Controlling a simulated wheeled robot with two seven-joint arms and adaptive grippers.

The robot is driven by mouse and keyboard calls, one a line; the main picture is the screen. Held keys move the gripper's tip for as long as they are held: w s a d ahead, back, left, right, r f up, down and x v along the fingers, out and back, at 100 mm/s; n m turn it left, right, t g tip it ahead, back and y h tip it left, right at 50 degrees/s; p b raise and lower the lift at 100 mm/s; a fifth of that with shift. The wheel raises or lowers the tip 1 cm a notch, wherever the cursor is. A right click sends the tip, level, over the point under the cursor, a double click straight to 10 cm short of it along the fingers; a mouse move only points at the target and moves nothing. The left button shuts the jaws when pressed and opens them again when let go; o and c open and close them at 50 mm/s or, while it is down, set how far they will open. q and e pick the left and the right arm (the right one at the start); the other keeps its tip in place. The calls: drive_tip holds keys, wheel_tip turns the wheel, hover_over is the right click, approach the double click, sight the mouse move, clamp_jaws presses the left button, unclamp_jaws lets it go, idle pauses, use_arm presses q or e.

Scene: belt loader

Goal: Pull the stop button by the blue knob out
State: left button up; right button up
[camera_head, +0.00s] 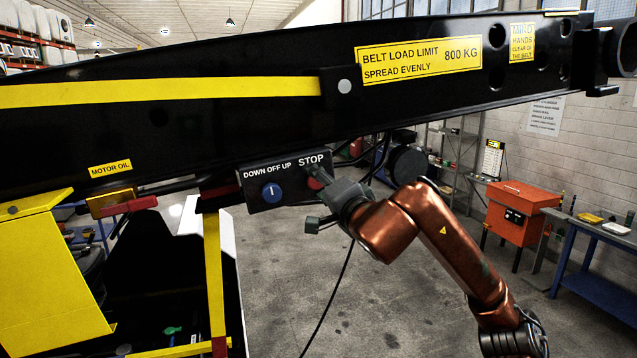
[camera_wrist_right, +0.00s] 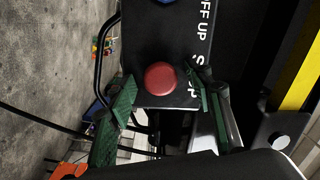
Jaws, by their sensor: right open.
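The black control box (camera_head: 258,199) hangs under the loader's boom. It carries a blue knob (camera_head: 271,193) marked DOWN OFF UP and, to its right, a red stop button (camera_head: 315,183) under the word STOP. The right gripper (camera_head: 318,201) is at the box's right end and partly covers the button. In the right wrist view the red button (camera_wrist_right: 162,78) lies between the two green fingers of the gripper (camera_wrist_right: 165,95), which are open and apart from it. The blue knob (camera_wrist_right: 165,2) shows at that view's top edge. My left gripper is not in view.
The black boom (camera_head: 200,120) runs across just above the box. A yellow post (camera_head: 214,270) stands below left of it. A cable (camera_head: 335,290) hangs below the gripper. An orange cabinet (camera_head: 515,212) and a blue workbench (camera_head: 600,240) stand farther back on the right.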

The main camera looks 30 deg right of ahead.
drive_tip(key=shift+c, duration=0.7)
clamp_jaws()
